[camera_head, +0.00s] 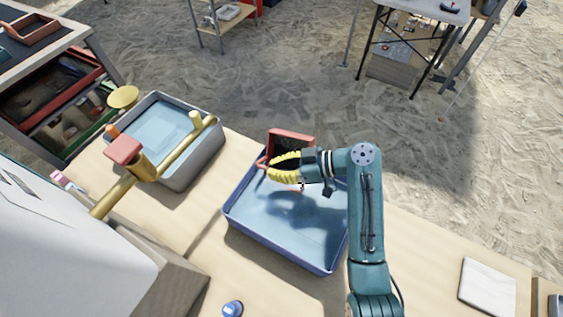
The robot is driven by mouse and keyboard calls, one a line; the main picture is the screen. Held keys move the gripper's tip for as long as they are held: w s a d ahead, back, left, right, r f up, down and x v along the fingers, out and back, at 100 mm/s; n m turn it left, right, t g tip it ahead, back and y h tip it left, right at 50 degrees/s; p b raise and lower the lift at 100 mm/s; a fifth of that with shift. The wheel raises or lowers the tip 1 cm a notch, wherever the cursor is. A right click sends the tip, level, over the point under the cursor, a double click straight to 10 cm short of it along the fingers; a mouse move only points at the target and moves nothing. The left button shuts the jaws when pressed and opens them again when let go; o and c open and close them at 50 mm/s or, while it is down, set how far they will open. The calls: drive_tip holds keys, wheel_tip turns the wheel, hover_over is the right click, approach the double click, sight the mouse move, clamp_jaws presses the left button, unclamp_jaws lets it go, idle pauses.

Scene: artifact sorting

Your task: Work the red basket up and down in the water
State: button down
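The red basket (291,142) is at the back edge of a blue tub (243,226) that holds water (287,222). It stands tilted up, with its red rim or handle reaching down on the left. My gripper (275,167) has yellow ribbed fingers and is at the basket's near left side, over the tub. The fingers appear to be around the basket's red edge, but the contact is small and partly hidden. The basket's lower part is hidden behind the fingers. I cannot tell whether it touches the water.
A grey basin (207,158) of water with a brass-coloured tap (172,160) stands to the left. A white tile (487,287) lies on the table at right. A small blue-and-white object (232,309) is at the front edge.

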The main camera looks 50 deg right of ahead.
drive_tip(key=shift+r+p, duration=3.65)
drive_tip(key=shift+r, duration=1.45)
wheel_tip(320, 180, up, 5)
drive_tip(key=p, duration=0.3)
drive_tip(key=shift+p, duration=0.4)
